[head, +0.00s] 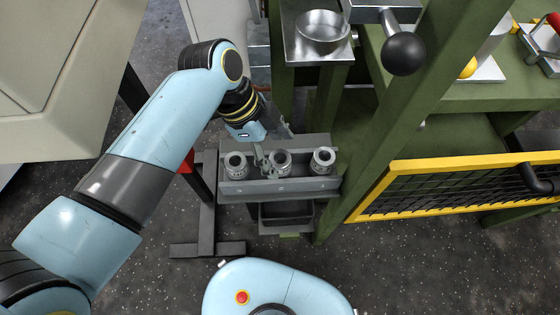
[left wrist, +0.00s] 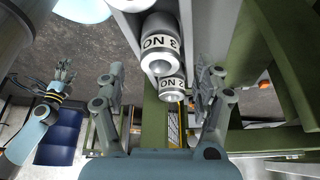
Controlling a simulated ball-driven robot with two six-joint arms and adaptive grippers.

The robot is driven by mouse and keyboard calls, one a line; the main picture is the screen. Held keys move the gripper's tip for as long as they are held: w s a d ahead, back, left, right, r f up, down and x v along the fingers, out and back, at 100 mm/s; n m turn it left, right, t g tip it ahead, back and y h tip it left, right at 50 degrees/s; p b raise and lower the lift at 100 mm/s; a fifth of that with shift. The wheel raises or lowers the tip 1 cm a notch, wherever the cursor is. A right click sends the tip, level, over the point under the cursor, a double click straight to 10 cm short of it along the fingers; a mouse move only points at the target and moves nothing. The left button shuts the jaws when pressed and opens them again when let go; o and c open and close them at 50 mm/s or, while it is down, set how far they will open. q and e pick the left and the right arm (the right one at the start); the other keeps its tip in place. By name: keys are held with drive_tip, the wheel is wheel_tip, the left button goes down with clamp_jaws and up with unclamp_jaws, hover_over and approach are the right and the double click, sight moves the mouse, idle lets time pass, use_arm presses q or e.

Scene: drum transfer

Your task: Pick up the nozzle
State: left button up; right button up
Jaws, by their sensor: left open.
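Three grey metal ring-ended nozzles stand in a grey rack (head: 280,186) in the head view: a left one (head: 236,172), a middle one (head: 281,170) and a right one (head: 322,167). My left gripper (head: 273,146) is open at the rack, close to the middle nozzle and partly behind it. In the left wrist view my open left gripper (left wrist: 158,88) has one finger on each side. A nearer nozzle (left wrist: 160,42) and a farther nozzle (left wrist: 173,84), both with white lettered bands, show between the fingers. Another blue arm with a gripper (left wrist: 64,72), seemingly my right, is small at left; its opening is unclear.
A green frame post (head: 385,165) stands right of the rack, beside a yellow-edged mesh panel (head: 450,190). A metal bowl (head: 322,28) sits on a plate above the rack. A black ball knob (head: 403,53) sticks out nearby. Dark speckled floor lies below.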

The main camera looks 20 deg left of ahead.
use_arm(q)
drive_tip(key=x, duration=0.2)
drive_tip(key=shift+d+f, duration=0.1)
drive_tip(key=shift+f, duration=0.2)
drive_tip(key=c, duration=1.3)
drive_tip(key=shift+r, duration=0.1)
